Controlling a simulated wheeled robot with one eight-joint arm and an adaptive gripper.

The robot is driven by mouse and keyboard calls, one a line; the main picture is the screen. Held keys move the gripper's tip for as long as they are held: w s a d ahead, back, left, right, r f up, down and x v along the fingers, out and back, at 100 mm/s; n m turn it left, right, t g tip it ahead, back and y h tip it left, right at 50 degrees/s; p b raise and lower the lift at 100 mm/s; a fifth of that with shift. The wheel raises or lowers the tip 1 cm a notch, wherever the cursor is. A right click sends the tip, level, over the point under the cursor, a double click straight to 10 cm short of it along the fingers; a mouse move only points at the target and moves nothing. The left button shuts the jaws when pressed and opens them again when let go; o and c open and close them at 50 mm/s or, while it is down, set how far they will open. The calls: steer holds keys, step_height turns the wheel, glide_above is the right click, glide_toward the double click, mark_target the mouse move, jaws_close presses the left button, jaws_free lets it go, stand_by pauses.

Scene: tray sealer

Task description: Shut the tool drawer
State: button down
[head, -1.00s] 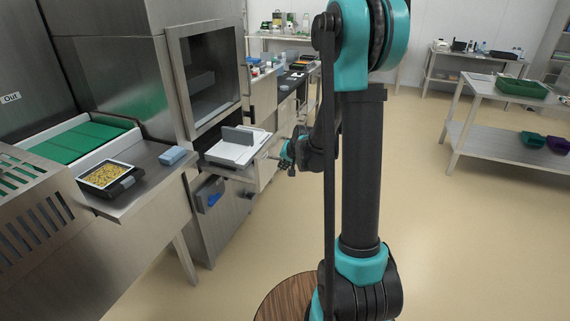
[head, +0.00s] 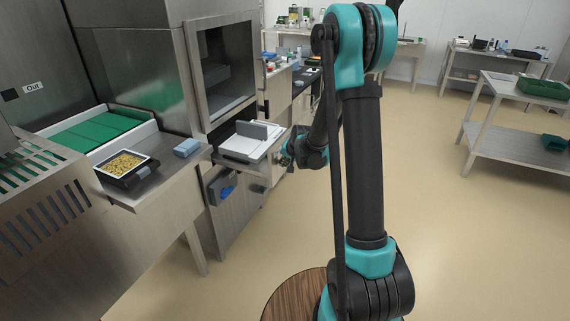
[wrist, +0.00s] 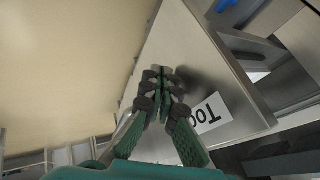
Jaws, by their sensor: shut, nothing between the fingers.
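The tool drawer's steel front (wrist: 185,60) fills the middle of the wrist view, with a white label (wrist: 209,113) that reads "Too", partly hidden by a finger. A gap along the front's right edge shows an inside space, so the drawer appears partly open. My gripper (wrist: 160,77) is shut and empty, with its fingertips over the drawer front; I cannot tell if they touch it. In the head view my gripper (head: 286,158) is beside the cabinet, just right of the white device on the counter. The drawer is mostly hidden there by my arm.
A white device (head: 247,148) sits on a ledge before the sealer's window. A bin with a blue item (head: 227,191) hangs below. A food tray (head: 126,166) and a blue block (head: 187,147) lie on the left counter. Open floor lies right, before a steel table (head: 516,92).

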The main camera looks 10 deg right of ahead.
mark_target(223, 148)
steer(key=w+a, duration=0.5)
steer(key=a, duration=0.3)
steer(key=w+a, duration=0.5)
steer(key=a, duration=0.4)
steer(key=w+a, duration=0.5)
steer(key=a, duration=0.4)
steer(key=shift+a, duration=0.1)
